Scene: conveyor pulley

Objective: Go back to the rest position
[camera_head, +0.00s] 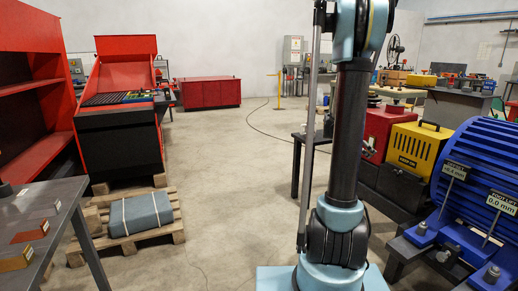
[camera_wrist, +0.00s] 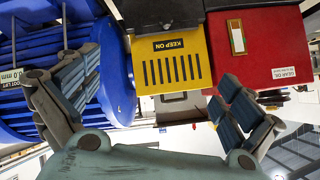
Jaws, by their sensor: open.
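My gripper (camera_wrist: 158,75) shows in the wrist view with its two padded fingers spread wide apart and nothing between them. Beyond the gap are a yellow box (camera_wrist: 180,88) marked KEEP ON and a red box (camera_wrist: 262,52) labelled GEAR OIL, both upside down in this view. The blue ribbed drum (camera_wrist: 112,65) is behind the left finger. In the head view my arm stands upright right of centre, and its upper end and the gripper are out of the frame.
In the head view, the blue drum (camera_head: 490,165) and yellow box (camera_head: 416,148) stand at the right. A grey table (camera_head: 60,192), a pallet (camera_head: 180,232) bearing a wrapped grey bundle (camera_head: 140,213), and a red-and-black console (camera_head: 120,132) are at the left. The middle floor is clear except for a cable.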

